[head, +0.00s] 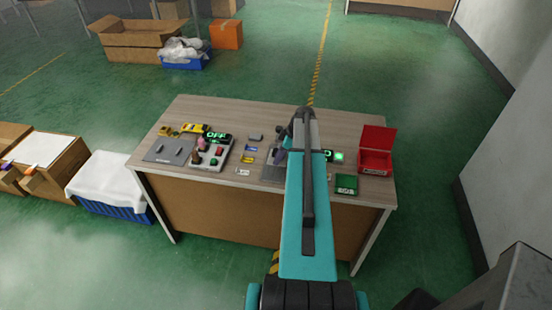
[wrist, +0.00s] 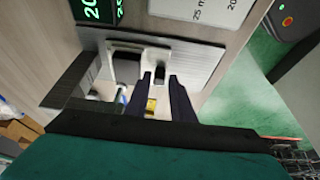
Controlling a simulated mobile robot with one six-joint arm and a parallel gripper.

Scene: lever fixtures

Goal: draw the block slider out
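A grey plate (wrist: 195,62) with a pale frame (wrist: 125,44) shows in the wrist view. A dark block (wrist: 127,68) sits within the frame, and a smaller black piece (wrist: 160,73) stands to its right. I cannot tell for sure which is the slider's grip. My gripper (wrist: 160,76) has its two dark fingers apart, with the tips at either side of the smaller black piece. I see no clear contact. In the head view my arm covers most of this fixture; part of its grey plate (head: 269,173) shows left of the arm.
The table (head: 225,112) also carries a lit OFF display (head: 217,136), a button panel (head: 211,156), a grey plate (head: 168,151) at left, an open red box (head: 376,162) and a green tray (head: 346,184) at right. A yellow item (wrist: 151,105) shows between my fingers.

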